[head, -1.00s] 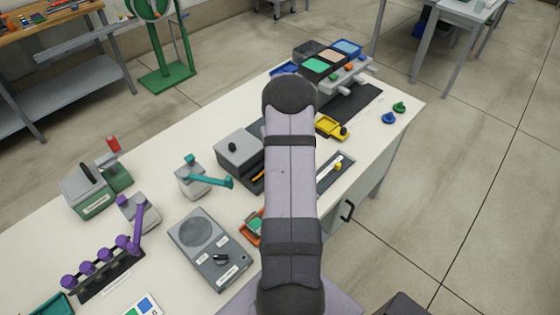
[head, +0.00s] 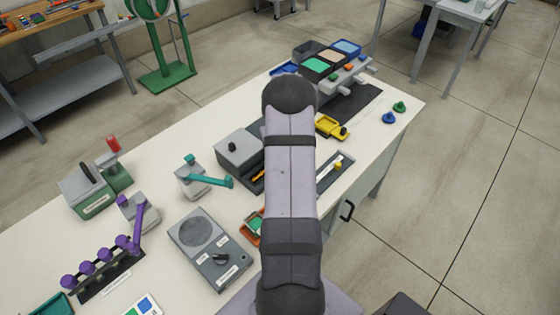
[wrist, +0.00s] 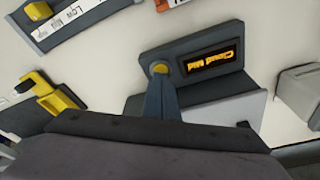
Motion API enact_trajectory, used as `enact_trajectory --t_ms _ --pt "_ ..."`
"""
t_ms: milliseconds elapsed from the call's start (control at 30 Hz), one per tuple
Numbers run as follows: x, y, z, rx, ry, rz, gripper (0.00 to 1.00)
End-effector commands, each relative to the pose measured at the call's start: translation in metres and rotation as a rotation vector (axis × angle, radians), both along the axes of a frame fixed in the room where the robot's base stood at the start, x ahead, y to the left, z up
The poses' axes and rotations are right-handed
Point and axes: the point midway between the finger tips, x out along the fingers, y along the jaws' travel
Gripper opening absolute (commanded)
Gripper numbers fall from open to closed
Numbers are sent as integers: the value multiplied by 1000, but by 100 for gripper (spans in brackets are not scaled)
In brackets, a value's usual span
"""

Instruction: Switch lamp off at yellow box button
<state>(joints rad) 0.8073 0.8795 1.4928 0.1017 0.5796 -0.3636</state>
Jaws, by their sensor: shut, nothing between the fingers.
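In the wrist view a dark grey box (wrist: 228,44) carries a round yellow button (wrist: 159,68) and a display with orange lettering, seen upside down. My gripper (wrist: 160,82) is shut and empty, its fingertips at the yellow button; I cannot tell whether they touch or press it. In the head view my arm hides the gripper and most of this box. A yellow box (head: 328,124) with a black knob stands beyond the arm; a yellow and black part (wrist: 50,95) shows at the left of the wrist view. I cannot make out a lamp.
A grey box with a black knob (head: 238,152) stands left of my arm, close to the display box. A slider panel with a yellow knob (head: 338,166) lies right of it. A teal lever (head: 212,180) and a grey dial panel (head: 205,240) stand nearer on the left.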

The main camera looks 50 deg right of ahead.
Motion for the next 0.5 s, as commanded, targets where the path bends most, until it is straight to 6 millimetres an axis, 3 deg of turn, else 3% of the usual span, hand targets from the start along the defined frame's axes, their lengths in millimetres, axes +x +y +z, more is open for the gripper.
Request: enact_trajectory --t_ms 500 --pt "0 0 -6 0 0 0 0"
